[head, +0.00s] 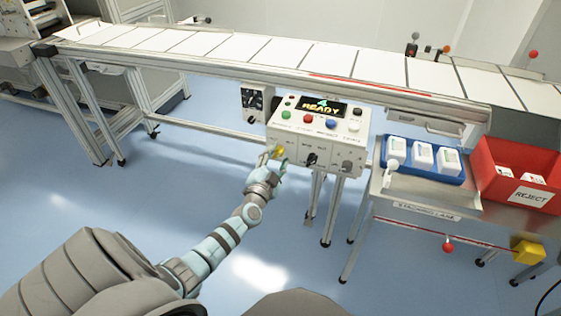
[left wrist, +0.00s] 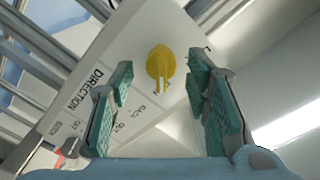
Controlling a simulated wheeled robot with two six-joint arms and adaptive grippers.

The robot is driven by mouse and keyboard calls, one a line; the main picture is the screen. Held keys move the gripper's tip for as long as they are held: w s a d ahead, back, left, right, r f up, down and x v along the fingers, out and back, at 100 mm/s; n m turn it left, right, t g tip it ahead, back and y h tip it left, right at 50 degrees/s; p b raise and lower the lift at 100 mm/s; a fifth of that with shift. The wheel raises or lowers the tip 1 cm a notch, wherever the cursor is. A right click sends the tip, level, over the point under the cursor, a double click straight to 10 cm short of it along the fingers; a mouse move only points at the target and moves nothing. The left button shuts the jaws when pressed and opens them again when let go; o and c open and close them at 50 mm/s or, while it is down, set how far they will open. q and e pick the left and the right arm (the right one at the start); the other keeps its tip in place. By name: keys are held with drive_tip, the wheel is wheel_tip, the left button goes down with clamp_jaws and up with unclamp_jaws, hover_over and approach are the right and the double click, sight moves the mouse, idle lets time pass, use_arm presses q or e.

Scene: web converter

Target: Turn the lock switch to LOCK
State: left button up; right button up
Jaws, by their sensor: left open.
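The control box (head: 315,135) hangs at the front of the conveyor, with a lit display reading READY. A yellow knob (head: 279,151) sits at the left of its lower front face. It also shows in the left wrist view (left wrist: 161,64), with a pointed end and a slotted end. Its own label is too small to read, so I cannot tell its setting. My left gripper (head: 271,160) is open in front of the knob, a finger on each side of it; contact cannot be told. My right gripper is not in view.
Two dark knobs, one in the middle (head: 312,158) and one at the right (head: 347,166), share the box's lower face. Coloured buttons sit above. A blue tray (head: 428,173) and a red REJECT bin (head: 524,191) stand to the right. The floor below is clear.

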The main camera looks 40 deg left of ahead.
use_arm(q)
drive_tip(key=shift+x, duration=0.95)
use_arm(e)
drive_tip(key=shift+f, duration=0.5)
